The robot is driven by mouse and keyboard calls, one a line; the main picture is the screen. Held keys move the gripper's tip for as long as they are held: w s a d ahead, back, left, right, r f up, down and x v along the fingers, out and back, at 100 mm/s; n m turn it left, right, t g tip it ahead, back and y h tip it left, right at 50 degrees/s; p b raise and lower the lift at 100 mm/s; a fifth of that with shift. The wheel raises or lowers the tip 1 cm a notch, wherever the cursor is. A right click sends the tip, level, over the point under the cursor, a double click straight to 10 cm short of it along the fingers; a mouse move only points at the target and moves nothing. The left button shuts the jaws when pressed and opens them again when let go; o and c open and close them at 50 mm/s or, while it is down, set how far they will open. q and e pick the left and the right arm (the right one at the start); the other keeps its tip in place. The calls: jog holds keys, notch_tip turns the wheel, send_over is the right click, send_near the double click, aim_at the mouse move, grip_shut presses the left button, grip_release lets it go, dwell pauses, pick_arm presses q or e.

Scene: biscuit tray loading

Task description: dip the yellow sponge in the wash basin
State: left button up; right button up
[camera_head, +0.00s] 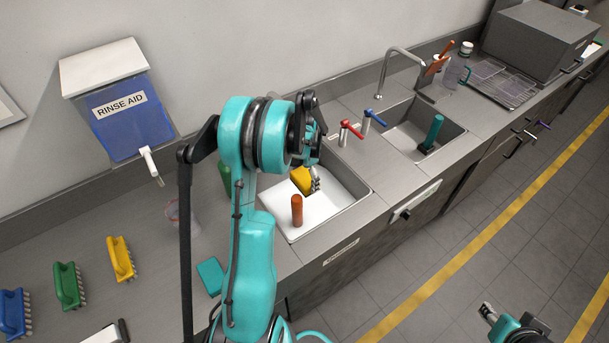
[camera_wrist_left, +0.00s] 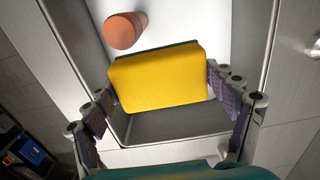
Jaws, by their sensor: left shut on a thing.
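The yellow sponge (camera_head: 301,180) is held between the fingers of my left gripper (camera_head: 313,180). In the left wrist view the sponge (camera_wrist_left: 160,80) fills the middle, with a thin dark edge along its top, and the finger pads press its two ends. The sponge is over the nearer, left-hand basin (camera_head: 354,196), which has an orange upright pipe (camera_head: 297,210) in it. The basin's front label is too small to read. Whether the sponge touches the basin's pale inside cannot be told. My right gripper (camera_head: 512,325) is at the bottom right, over the floor.
A second basin (camera_head: 400,139) with a green pipe (camera_head: 432,132) lies beyond, with red and blue tap levers between. A rinse aid dispenser (camera_head: 128,112) hangs on the wall. Blue, green and yellow brushes (camera_head: 121,258) and a teal block (camera_head: 210,275) lie on the left counter.

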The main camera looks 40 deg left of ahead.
aim_at(305, 177)
pick_arm(q)
jog(key=shift+f+b, duration=6.5)
jog(key=shift+f, duration=1.7)
jog(key=shift+r, duration=0.1)
jog(key=shift+r+p, duration=4.8)
jog(key=shift+r, duration=2.85)
jog(key=shift+r+p, duration=1.3)
jog(key=shift+r, duration=0.75)
jog(key=shift+f, duration=0.1)
